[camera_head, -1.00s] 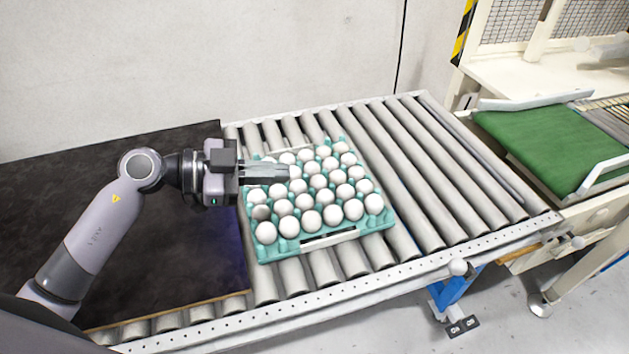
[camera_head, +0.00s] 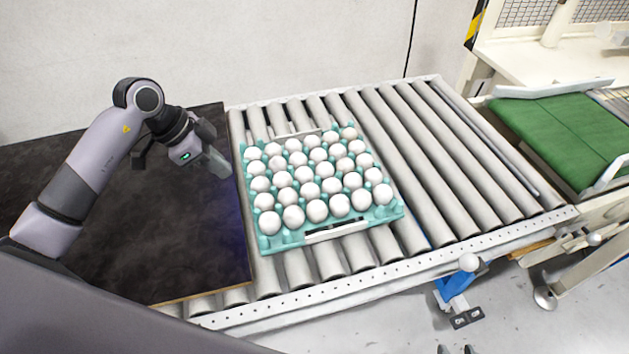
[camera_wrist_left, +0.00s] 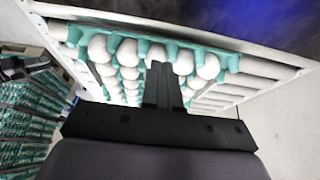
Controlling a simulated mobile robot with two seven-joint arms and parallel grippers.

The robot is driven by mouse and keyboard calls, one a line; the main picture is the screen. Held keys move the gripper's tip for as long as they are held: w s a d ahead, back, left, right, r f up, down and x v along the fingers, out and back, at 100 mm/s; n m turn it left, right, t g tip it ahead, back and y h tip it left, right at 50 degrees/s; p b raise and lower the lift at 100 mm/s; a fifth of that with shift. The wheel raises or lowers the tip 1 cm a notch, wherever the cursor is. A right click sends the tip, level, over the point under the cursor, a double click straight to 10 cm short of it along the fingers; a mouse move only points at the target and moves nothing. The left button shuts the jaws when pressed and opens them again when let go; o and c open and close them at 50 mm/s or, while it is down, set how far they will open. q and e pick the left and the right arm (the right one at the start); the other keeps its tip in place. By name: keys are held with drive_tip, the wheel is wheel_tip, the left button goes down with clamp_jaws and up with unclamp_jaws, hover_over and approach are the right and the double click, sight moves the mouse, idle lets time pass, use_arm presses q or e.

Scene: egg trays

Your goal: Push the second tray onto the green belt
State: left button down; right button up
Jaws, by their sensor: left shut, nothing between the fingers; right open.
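A teal tray (camera_head: 290,238) filled with white eggs lies on the roller conveyor, slightly turned. In the left wrist view the tray (camera_wrist_left: 232,62) shows its eggs and teal edge near the top. My left gripper (camera_head: 220,165) is shut and empty, just left of the tray in the head view, with its fingers pointing down and right. The shut fingers (camera_wrist_left: 162,78) show in front of the eggs in the wrist view. The green belt (camera_head: 560,135) lies at the right, beyond the rollers. Two dark tips of my right gripper (camera_head: 456,350) just show at the bottom edge, apart.
Bare rollers (camera_head: 430,150) lie between the tray and the conveyor's right end. A black board (camera_head: 90,200) covers the left part. A pale wall (camera_head: 250,50) stands behind. Stacked trays (camera_wrist_left: 25,120) show at the left in the wrist view.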

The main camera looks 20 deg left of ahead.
use_arm(q)
wheel_tip(320, 180, down, 5)
drive_tip(key=b, duration=0.3)
drive_tip(key=shift+f+b, duration=0.35)
drive_tip(key=shift+f, duration=0.8)
use_arm(e)
drive_tip(key=shift+f, duration=2.35)
use_arm(q)
drive_tip(key=shift+w+d, duration=0.1)
